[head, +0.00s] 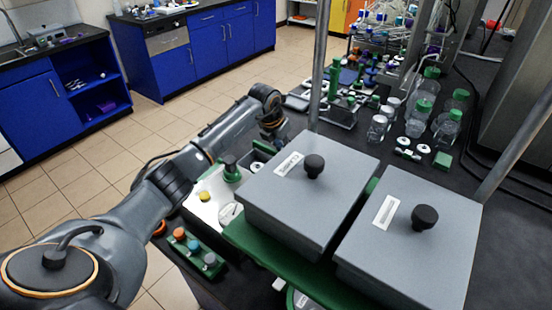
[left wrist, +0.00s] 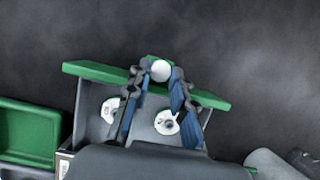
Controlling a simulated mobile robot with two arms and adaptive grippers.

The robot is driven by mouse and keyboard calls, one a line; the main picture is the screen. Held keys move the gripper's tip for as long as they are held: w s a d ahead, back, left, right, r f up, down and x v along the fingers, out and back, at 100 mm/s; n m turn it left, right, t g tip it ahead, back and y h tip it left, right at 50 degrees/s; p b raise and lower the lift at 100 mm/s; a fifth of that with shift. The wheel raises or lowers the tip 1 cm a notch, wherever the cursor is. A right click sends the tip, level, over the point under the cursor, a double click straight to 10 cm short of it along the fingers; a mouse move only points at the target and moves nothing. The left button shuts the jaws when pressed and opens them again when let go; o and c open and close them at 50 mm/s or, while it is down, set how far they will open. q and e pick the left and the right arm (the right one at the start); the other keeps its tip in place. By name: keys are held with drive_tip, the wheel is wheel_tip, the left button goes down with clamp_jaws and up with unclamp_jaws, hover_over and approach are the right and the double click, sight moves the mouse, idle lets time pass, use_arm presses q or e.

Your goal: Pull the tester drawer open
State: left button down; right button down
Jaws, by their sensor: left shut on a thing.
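In the left wrist view, the tester drawer is a grey tray with a green front (left wrist: 93,70) and a round white knob (left wrist: 160,71). It stands open, its inside showing between the front and a dark grey body. Two white discs lie in it, one on the left (left wrist: 109,110) and one on the right (left wrist: 167,122). My left gripper (left wrist: 158,80) is shut on the knob, its blue-padded fingers on either side. In the head view my left gripper (head: 272,128) is small and partly hidden by its own wrist. My right gripper is not in view.
Two grey lidded boxes, left (head: 305,190) and right (head: 410,235), with black knobs stand close on the right. A rack of coloured caps (head: 195,250) lies near the bench's front edge. Jars (head: 447,125) and bottles crowd the back. The tiled floor (head: 100,140) is clear.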

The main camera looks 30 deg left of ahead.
use_arm(q)
drive_tip(key=shift+w+f, duration=0.1)
drive_tip(key=shift+w, duration=0.35)
drive_tip(key=shift+s, duration=0.1)
drive_tip(key=c, duration=1.2)
unclamp_jaws()
drive_tip(key=shift+o, duration=0.3)
drive_tip(key=shift+s+r, duration=0.1)
drive_tip(key=shift+r, duration=0.3)
drive_tip(key=v, duration=1.1)
